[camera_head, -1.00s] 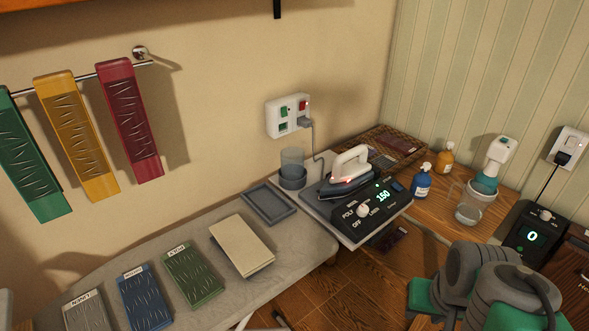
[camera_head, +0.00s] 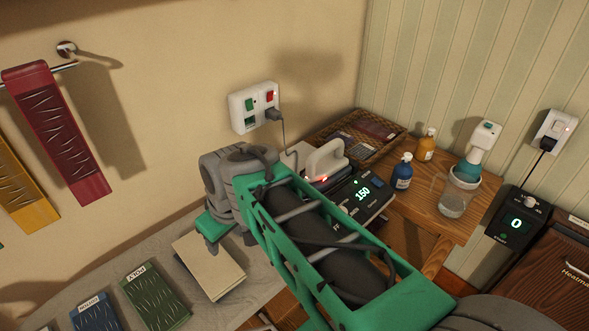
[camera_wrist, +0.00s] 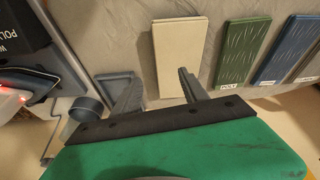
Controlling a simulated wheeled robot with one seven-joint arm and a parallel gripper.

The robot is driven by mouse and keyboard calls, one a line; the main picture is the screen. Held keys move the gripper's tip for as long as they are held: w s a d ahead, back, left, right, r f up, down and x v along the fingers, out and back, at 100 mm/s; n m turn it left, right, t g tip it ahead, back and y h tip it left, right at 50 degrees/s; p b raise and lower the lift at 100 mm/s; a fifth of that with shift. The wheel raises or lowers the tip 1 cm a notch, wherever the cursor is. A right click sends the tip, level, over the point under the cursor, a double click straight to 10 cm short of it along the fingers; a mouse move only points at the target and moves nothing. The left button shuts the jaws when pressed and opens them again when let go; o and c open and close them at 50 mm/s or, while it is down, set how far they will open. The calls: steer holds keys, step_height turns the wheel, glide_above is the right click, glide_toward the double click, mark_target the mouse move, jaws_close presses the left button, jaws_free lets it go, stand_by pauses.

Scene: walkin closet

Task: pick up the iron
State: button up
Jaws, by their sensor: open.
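The iron (camera_head: 325,158) has a white handle and a small red light. It rests on its black control station (camera_head: 378,190), whose display reads 150, at the right end of the ironing board. In the wrist view, only a blurred piece of the iron (camera_wrist: 10,100) shows at the left edge. My gripper (camera_wrist: 158,76) is open and empty, with its fingers spread above the board near the beige pad (camera_wrist: 180,58). It is left of the iron in the head view, apart from it.
Fabric-labelled green (camera_head: 155,295) and blue (camera_head: 96,314) pads lie along the board (camera_head: 95,268). A grey tray (camera_wrist: 113,88) and cup (camera_wrist: 86,110) sit beside the iron's station.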

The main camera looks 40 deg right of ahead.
steer(key=w+d+r+n+t, duration=0.1)
steer(key=w+d+r+n, duration=0.25)
steer(key=d, duration=0.25)
steer(key=w+d+r+n, duration=0.2)
steer(key=w+d, duration=0.2)
steer(key=d, duration=0.2)
steer(key=n+t+p, duration=0.2)
steer(key=n, duration=0.9)
glide_toward(327, 148)
steer(key=x, duration=0.9)
steer(key=shift+w+f+p, duration=0.1)
steer(key=shift+f+p, duration=0.25)
steer(key=shift+p, duration=0.05)
jaws_close()
steer(key=shift+r, duration=0.2)
